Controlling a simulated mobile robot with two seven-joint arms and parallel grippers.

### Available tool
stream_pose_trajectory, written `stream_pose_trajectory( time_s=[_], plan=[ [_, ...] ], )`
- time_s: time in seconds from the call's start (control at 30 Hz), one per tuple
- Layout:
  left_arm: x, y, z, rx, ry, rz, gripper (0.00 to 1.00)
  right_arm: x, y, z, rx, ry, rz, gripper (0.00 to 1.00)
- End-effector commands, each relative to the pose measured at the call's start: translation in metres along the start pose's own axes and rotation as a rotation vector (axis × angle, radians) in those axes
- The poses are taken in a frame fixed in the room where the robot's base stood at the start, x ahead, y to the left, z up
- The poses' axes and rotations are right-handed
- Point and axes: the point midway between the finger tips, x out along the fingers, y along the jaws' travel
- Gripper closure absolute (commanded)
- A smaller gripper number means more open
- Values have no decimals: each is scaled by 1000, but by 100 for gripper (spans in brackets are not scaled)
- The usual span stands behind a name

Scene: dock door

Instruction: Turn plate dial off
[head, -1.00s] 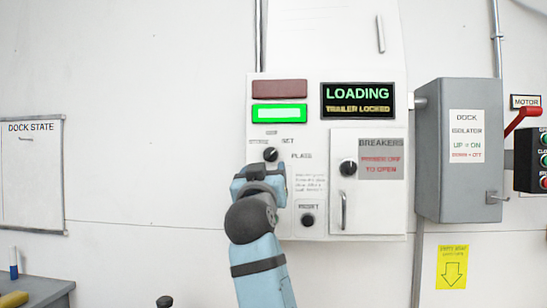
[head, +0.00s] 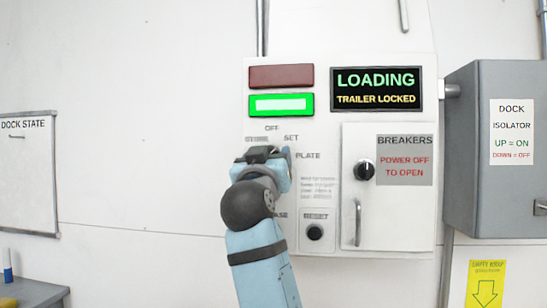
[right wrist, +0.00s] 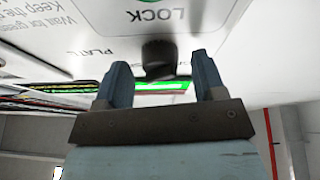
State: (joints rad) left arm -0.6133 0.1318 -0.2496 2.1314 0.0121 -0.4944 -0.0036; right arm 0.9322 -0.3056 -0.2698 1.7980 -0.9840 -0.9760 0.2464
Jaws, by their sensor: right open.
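The plate dial (right wrist: 158,58) is a small black knob on the white control panel (head: 265,222). In the right wrist view it sits between the fingertips, with a gap on each side. Its pointer direction cannot be made out. In the head view my right gripper (head: 268,155) covers the dial, with the labels OFF (head: 272,128), SET (head: 291,138) and PLATE (head: 308,155) around it. My right gripper (right wrist: 160,65) is open. My left gripper is not in view.
The breaker door (head: 388,215) with its black knob and bar handle is right of my gripper. The RESET button (head: 315,232) is below right. A green-lit lamp (head: 281,105) and LOADING display (head: 376,89) are above. A grey isolator box (head: 495,190) stands further right.

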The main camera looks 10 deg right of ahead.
Motion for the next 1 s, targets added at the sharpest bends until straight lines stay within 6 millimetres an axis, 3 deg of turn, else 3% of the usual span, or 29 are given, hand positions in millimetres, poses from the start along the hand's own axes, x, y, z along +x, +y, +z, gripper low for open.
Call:
stream_pose_trajectory(
  time_s=[0.4, 0.47, 0.63, 1.0],
  plan=[
    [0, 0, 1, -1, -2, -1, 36, -1, -1, -3, 0, 0, 1, 36],
    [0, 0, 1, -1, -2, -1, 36, -1, -1, -3, 0, 1, 1, 46],
    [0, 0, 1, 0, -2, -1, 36, -1, -1, -2, 0, 0, 1, 85],
    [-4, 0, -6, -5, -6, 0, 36, 0, 0, -5, -45, 4, -17, 85]
  ],
)
